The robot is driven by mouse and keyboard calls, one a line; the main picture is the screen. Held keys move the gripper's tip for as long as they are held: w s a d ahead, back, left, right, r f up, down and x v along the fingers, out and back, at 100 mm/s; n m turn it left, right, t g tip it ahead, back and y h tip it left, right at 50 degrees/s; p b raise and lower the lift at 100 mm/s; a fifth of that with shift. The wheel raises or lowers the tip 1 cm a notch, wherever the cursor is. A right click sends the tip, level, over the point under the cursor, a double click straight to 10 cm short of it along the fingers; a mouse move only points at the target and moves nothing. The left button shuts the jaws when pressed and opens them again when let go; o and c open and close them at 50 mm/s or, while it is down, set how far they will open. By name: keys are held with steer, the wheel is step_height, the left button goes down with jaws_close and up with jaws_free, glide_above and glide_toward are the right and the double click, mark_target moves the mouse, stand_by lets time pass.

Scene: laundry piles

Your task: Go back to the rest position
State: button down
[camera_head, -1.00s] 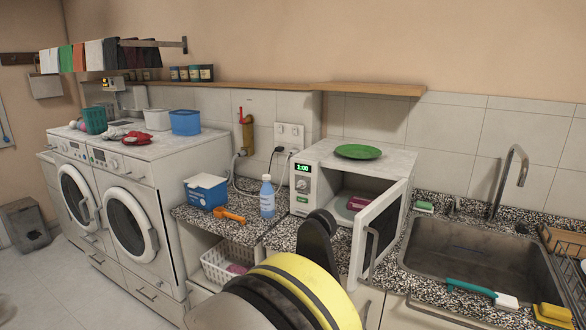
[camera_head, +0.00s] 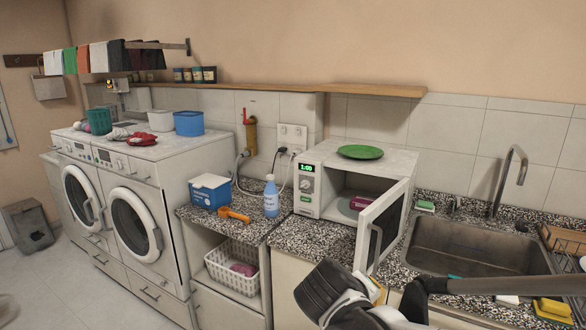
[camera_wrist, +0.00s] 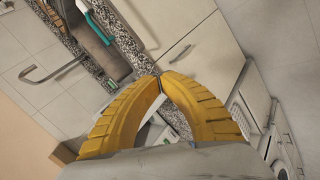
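My gripper (camera_wrist: 160,82) shows in the wrist view as two yellow ridged fingers. Their tips meet, and nothing is seen held between them. The fingers overlap the view of the counter edge and cabinet fronts (camera_wrist: 205,50). In the head view, black and grey parts of my arm cross the lower right, in front of the counter and the sink (camera_head: 465,248). I cannot make out the fingertips clearly there.
The microwave (camera_head: 310,180) stands with its door (camera_head: 382,228) open, close to my arm. A green plate (camera_head: 360,152) lies on top. A blue bottle (camera_head: 271,197), an orange scoop (camera_head: 234,214) and a box (camera_head: 209,191) sit left.

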steer(key=s+d+m+y, duration=0.2)
steer(key=s+m+y, duration=0.3)
steer(key=s, duration=0.9)
steer(key=shift+d+r+m+y, duration=0.3)
steer(key=shift+d+m+y, duration=0.1)
steer(key=shift+m, duration=0.2)
